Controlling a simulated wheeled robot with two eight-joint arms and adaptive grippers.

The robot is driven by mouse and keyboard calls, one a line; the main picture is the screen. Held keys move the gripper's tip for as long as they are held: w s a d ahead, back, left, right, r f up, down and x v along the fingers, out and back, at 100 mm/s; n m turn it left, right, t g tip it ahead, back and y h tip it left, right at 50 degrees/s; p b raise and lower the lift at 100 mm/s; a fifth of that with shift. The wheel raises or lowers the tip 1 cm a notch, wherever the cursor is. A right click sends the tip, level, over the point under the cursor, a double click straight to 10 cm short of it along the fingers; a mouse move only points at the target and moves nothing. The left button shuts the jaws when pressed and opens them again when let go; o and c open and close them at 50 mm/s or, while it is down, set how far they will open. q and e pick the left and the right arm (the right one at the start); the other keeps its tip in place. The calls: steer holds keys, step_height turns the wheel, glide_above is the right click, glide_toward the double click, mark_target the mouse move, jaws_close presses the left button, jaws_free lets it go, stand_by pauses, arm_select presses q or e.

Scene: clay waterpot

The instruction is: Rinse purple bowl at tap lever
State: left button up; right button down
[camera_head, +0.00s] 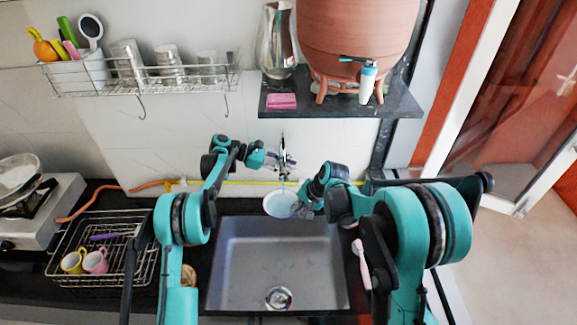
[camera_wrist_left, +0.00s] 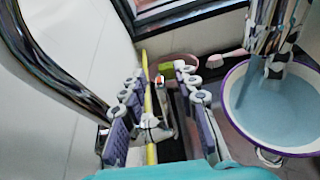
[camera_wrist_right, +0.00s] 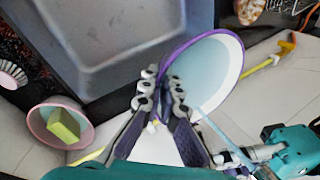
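The purple-rimmed bowl (camera_head: 281,204), white outside with a pale blue inside, is under the tap (camera_head: 284,162) at the sink's back edge. A pale blue stream runs down from the tap to the bowl (camera_wrist_left: 270,112) in the left wrist view. My right gripper (camera_wrist_right: 160,90) is shut on the bowl's rim (camera_wrist_right: 222,78). My left gripper (camera_head: 273,157) is at the tap, above the bowl. In the left wrist view its fingers (camera_wrist_left: 158,100) are spread, with a small metal fitting between them; whether they touch it I cannot tell.
The grey sink (camera_head: 245,262) is empty below the bowl. A dish rack (camera_head: 62,240) with two mugs stands left. A clay waterpot (camera_head: 355,35) stands on a shelf above. A pink bowl (camera_wrist_right: 36,128) with a yellow-green sponge (camera_wrist_right: 63,125) and a brush (camera_head: 362,260) lie right.

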arm_select(q)
jaws_close()
steer(key=shift+a, duration=0.1)
steer(key=shift+a+h, duration=0.5)
steer(key=shift+h, duration=0.2)
steer(key=shift+a+r+h, duration=0.2)
steer(key=shift+a+h, duration=0.45)
steer(key=shift+h, duration=0.45)
jaws_free()
